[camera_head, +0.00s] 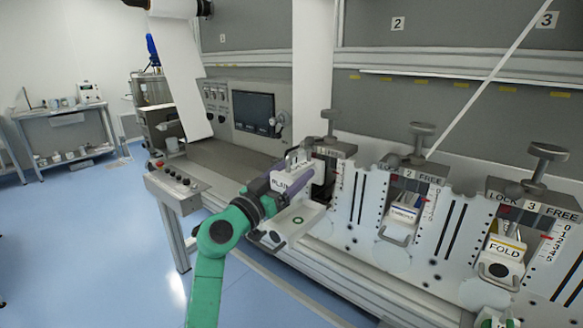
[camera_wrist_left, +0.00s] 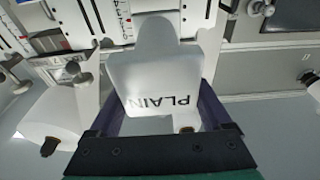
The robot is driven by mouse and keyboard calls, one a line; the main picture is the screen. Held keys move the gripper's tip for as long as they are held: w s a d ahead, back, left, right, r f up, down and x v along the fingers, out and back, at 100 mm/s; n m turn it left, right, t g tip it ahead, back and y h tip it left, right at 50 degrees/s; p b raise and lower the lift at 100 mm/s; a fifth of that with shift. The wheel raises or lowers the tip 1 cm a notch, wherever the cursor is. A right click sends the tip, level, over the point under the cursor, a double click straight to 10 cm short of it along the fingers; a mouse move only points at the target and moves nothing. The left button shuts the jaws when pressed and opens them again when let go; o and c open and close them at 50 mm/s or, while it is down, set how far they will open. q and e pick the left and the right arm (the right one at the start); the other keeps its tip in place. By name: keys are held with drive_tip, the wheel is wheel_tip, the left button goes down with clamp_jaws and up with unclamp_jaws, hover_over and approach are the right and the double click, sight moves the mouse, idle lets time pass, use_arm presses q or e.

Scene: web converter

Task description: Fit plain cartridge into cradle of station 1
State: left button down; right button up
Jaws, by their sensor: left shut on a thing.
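The plain cartridge (camera_head: 281,184) is a white block marked PLAIN, and my left gripper (camera_head: 284,180) is shut on it. In the left wrist view the cartridge (camera_wrist_left: 157,85) sits between the two dark fingers (camera_wrist_left: 162,110), its label upside down. In the head view it is at the front of station 1 (camera_head: 325,165), close to the machine's plate. The cradle of station 1 is mostly hidden behind the cartridge and gripper; I cannot tell whether they touch. A light shelf with a green ring (camera_head: 298,220) lies just below.
Station 2 (camera_head: 399,219) holds a cartridge with an unclear label, and station 3 holds one marked FOLD (camera_head: 504,250). Clamp knobs (camera_head: 420,130) stand above the stations. A control box (camera_head: 178,187) juts out at left. Open blue floor (camera_head: 100,245) lies in front of the machine.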

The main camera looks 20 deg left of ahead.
use_arm(q)
wheel_tip(320, 180, down, 4)
drive_tip(key=shift+s+f+b, duration=0.15)
drive_tip(key=shift+f+b, duration=0.05)
drive_tip(key=shift+b, duration=0.75)
drive_tip(key=shift+f, duration=0.65)
drive_tip(key=shift+r, duration=0.1)
drive_tip(key=shift+w, duration=0.2)
drive_tip(key=shift+w+r, duration=0.1)
drive_tip(key=shift+w+d+p, duration=0.2)
drive_tip(key=shift+p, duration=0.2)
drive_tip(key=shift+w, duration=0.1)
